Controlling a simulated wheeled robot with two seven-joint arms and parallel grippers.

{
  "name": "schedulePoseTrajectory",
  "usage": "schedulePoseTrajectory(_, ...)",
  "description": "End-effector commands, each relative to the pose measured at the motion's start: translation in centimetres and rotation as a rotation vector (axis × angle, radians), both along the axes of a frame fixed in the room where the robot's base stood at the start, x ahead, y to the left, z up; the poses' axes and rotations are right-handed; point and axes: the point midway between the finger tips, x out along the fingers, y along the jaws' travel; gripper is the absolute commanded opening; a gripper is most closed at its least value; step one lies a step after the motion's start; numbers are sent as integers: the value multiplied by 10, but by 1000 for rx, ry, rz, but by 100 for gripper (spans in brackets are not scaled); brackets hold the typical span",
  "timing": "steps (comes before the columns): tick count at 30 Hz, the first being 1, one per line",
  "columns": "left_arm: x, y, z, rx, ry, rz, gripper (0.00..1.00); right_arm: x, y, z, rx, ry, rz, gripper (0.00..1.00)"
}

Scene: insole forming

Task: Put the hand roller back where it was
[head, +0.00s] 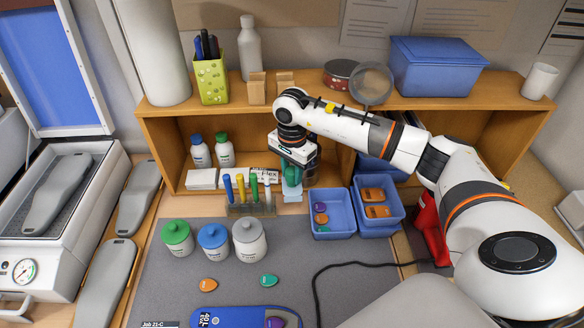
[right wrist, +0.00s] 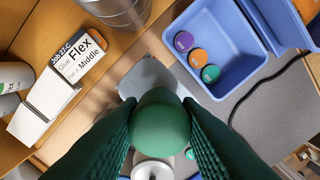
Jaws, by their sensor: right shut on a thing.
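My right gripper (head: 291,178) is in front of the lower shelf opening, to the left of the blue bins. In the right wrist view its dark green fingers (right wrist: 160,120) are closed on a rounded green end (right wrist: 161,122), which I take to be the hand roller's handle. My left gripper is not in view.
A rack of coloured tubes (head: 250,209) stands close left of the gripper, with lidded jars (head: 249,242) in front. A small blue bin (head: 331,229) is close right. The wooden shelf (head: 230,112) overhangs behind. A black cable (head: 350,264) crosses the grey mat (head: 222,290).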

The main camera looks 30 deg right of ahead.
Motion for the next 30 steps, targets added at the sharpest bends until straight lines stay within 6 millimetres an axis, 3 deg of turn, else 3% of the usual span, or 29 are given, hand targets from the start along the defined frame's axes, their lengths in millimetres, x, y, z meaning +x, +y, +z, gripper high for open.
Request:
schedulePoseTrajectory(18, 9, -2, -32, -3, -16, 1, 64, 0, 0, -63, -1, 0, 0, 9)
schedulePoseTrajectory(30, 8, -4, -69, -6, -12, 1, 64, 1, -1, -100, 0, -2, -1, 9)
